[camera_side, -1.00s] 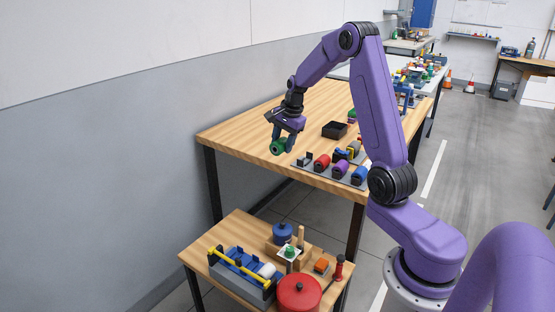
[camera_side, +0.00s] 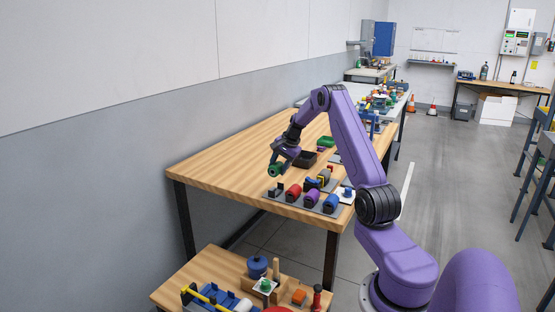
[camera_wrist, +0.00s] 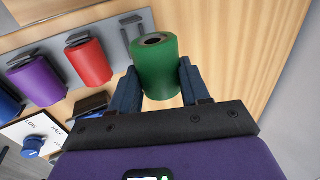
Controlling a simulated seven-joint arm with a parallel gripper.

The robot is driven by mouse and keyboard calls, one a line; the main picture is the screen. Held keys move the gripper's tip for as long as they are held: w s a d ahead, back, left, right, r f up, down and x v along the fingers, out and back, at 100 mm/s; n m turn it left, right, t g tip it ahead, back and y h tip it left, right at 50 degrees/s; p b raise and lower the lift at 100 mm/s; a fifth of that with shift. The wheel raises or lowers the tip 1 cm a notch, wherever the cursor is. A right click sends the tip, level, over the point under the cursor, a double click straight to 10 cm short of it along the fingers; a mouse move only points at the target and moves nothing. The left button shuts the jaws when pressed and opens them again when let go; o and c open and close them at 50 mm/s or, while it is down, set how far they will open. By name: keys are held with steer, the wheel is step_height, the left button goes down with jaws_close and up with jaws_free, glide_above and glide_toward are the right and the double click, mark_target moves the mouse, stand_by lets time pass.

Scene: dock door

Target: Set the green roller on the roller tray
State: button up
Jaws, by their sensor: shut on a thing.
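My gripper (camera_side: 281,164) is shut on the green roller (camera_side: 275,170), held by its sides; in the wrist view the roller (camera_wrist: 156,68) sits between the two blue-grey fingers. The grey roller tray (camera_side: 299,203) is on the wooden table below. It bears a red roller (camera_side: 293,192), a purple roller (camera_side: 312,197) and a blue roller (camera_side: 330,204). An empty cradle (camera_side: 273,191) is at its left end, just below the green roller. In the wrist view this cradle (camera_wrist: 131,30) shows just left of the green roller. The roller appears above the tray, apart from it.
A black open bin (camera_side: 306,159) and a green object (camera_side: 326,142) stand farther back on the table. A white dial plate (camera_wrist: 38,138) with a blue knob lies beside the tray. Bare tabletop (camera_side: 225,160) lies to the left. A lower table (camera_side: 200,270) stands in front.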

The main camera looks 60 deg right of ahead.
mark_target(279, 193)
steer(key=shift+f, duration=3.75)
steer(key=shift+f, duration=0.1)
steer(key=o, duration=1.2)
steer(key=shift+o, duration=1.3)
steer(key=shift+f, duration=0.1)
steer(key=shift+s, duration=0.1)
steer(key=shift+r, duration=4.1)
